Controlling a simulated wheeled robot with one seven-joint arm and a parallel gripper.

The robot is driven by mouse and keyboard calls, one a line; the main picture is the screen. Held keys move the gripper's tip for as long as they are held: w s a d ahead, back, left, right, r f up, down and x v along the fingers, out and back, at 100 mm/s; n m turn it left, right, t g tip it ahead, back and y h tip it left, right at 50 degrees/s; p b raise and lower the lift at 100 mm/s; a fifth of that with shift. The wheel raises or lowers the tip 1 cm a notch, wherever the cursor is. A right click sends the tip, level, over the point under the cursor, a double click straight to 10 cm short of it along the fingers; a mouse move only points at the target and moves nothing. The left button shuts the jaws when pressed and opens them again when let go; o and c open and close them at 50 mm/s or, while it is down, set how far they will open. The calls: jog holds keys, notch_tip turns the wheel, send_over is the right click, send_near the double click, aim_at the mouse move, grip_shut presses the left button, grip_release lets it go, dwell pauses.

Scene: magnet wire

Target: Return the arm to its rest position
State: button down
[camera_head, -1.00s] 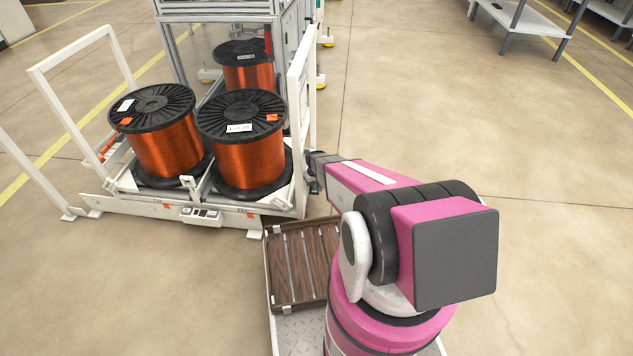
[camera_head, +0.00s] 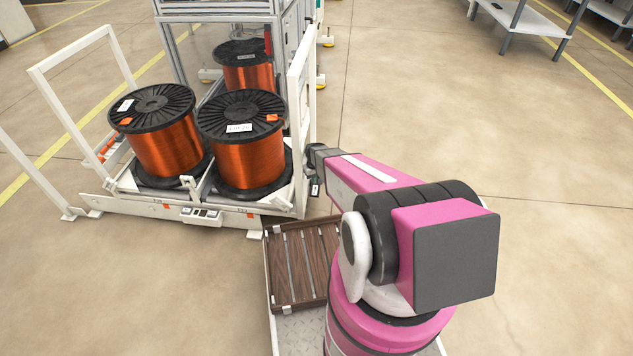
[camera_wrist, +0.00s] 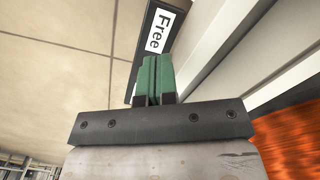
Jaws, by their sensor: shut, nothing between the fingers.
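My arm (camera_head: 372,174) is pink, and in the head view it reaches up and left from its base toward the right post of the white spool rack. In the wrist view my gripper (camera_wrist: 155,62) shows two green fingers pressed together, shut and empty. Just beyond the fingertips is a dark plate with a white label reading "Free" (camera_wrist: 159,30). In the head view the fingers are hard to make out at the dark wrist end of the arm, close beside the rack.
The white rack (camera_head: 232,221) holds orange copper wire spools (camera_head: 247,165) with black flanges. A brown slatted wooden tray (camera_head: 298,262) lies below my arm. A machine frame stands behind the rack. The floor (camera_head: 450,110) to the right is open, with grey shelves (camera_head: 520,20) far back.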

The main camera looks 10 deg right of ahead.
notch_tip(320, 180, up, 2)
jog(key=shift+r, duration=0.2)
jog(key=s+r+m, duration=0.1)
jog(key=s+r, duration=0.9)
jog(key=r, duration=0.4)
jog(key=s+r+m, duration=0.1)
jog(key=s+r, duration=1)
jog(key=r, duration=0.4)
jog(key=shift+s+r, duration=0.15)
